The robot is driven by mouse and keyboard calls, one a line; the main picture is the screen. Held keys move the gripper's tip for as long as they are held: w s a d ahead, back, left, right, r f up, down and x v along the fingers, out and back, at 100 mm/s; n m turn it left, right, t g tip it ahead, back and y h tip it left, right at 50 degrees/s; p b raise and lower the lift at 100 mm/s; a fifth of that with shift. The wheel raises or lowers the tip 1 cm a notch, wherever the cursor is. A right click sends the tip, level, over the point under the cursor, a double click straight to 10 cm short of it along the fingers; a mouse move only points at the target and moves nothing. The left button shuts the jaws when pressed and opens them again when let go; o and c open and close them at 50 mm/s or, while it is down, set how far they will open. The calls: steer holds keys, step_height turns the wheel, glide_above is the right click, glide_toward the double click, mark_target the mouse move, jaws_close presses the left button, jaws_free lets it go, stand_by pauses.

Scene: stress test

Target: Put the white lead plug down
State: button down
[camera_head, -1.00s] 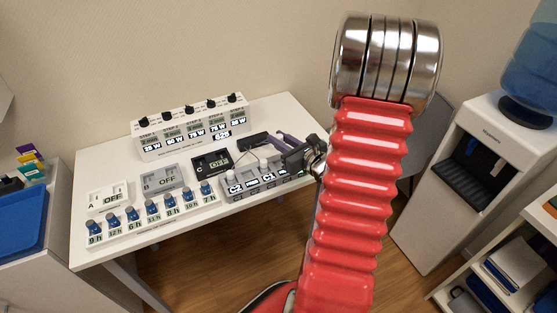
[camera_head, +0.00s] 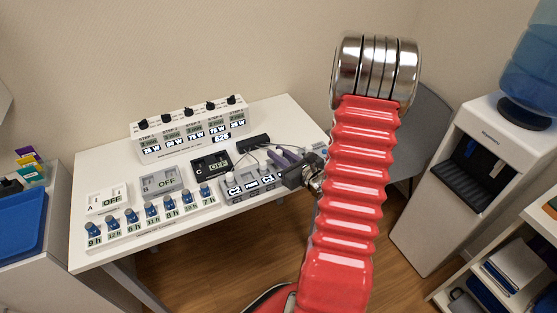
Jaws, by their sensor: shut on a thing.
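My gripper (camera_head: 276,153) has a dark body and what look like purple fingers. It is at the right side of the desk, over the area behind the grey unit (camera_head: 229,194) with the C2 and C1 displays. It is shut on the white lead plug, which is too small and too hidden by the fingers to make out. Thin pale leads run near the fingertips, by a black block (camera_head: 253,143). I cannot tell whether the plug touches anything below it.
The white desk (camera_head: 180,240) also holds a long white panel with knobs (camera_head: 190,130), boxes A (camera_head: 107,200), B (camera_head: 160,181) and C (camera_head: 211,164), and a row of blue-topped timers (camera_head: 152,212). A water cooler (camera_head: 470,170) stands to the right.

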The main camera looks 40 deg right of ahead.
steer(key=shift+f, duration=1.2)
steer(key=shift+f, duration=0.15)
steer(key=c, duration=1.6)
jaws_free()
steer(key=shift+s, duration=0.15)
steer(key=shift+r+v, duration=0.15)
steer(key=shift+v, duration=2.8)
steer(key=shift+r+v, duration=0.1)
steer(key=shift+v, duration=2.85)
